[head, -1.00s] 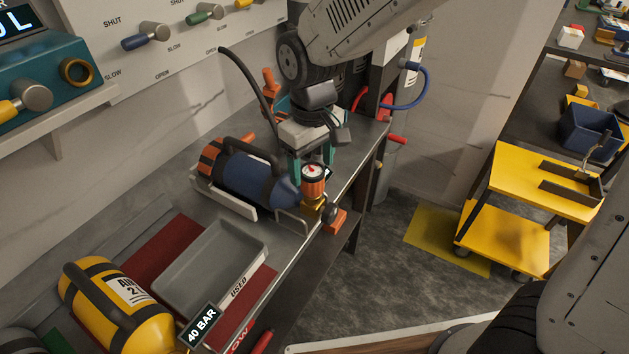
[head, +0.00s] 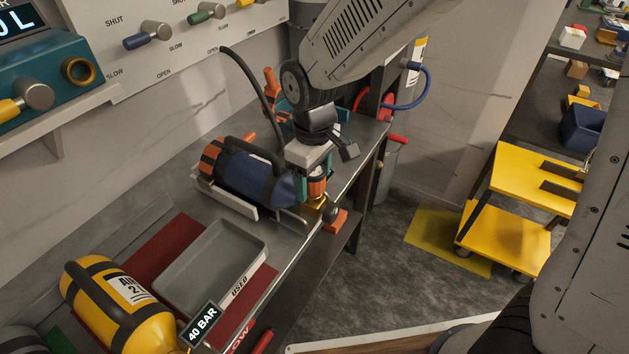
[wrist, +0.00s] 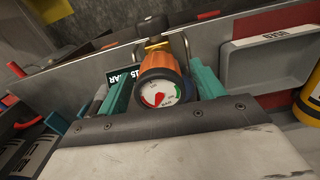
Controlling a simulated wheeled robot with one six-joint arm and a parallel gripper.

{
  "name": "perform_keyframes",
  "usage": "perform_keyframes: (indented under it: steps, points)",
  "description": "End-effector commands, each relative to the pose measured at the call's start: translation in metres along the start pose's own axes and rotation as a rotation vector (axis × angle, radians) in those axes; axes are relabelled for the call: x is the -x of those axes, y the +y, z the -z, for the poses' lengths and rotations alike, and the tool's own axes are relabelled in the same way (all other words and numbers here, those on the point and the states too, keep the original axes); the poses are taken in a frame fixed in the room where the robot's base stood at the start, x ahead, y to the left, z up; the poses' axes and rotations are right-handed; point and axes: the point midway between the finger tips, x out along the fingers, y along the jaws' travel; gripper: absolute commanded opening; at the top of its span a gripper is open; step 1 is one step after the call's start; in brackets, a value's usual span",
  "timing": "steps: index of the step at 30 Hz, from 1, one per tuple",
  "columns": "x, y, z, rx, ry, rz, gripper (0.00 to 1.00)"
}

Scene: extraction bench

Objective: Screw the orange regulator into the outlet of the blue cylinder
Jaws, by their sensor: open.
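The blue cylinder (head: 247,180) lies in a cradle on the bench, its outlet end toward the front edge. The orange regulator (head: 317,187) stands at the brass outlet end; it also shows in the wrist view (wrist: 158,68), with its round white gauge facing the camera. My gripper (head: 316,184) is over the regulator. In the wrist view its teal fingers (wrist: 160,74) are open, one on each side of the regulator, with small gaps visible. How far the regulator's thread sits in the outlet cannot be seen.
A grey tray marked USED (head: 212,262) and a yellow cylinder (head: 117,308) are on the bench to the left. An orange block (head: 335,221) is at the bench's front edge. A black hose (head: 250,88) arches behind the cylinder. A yellow cart (head: 515,240) stands on the floor at right.

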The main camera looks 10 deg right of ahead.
Motion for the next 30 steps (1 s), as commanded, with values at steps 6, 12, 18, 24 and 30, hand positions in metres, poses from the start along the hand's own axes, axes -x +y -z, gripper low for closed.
perform_keyframes:
  steps: [6,12,18,24,30]
  points:
    - [0.0001,0.0000,0.0000,0.339,0.000,0.000,0.67]
    - [0.0001,0.0001,-0.0001,0.651,0.000,0.000,0.67]
    - [0.0001,0.0002,-0.0001,0.944,0.000,0.000,0.67]
    - [0.0001,0.0002,-0.0001,1.063,0.000,0.000,0.67]
    - [0.0001,0.0002,-0.0001,1.062,0.000,0.000,0.59]
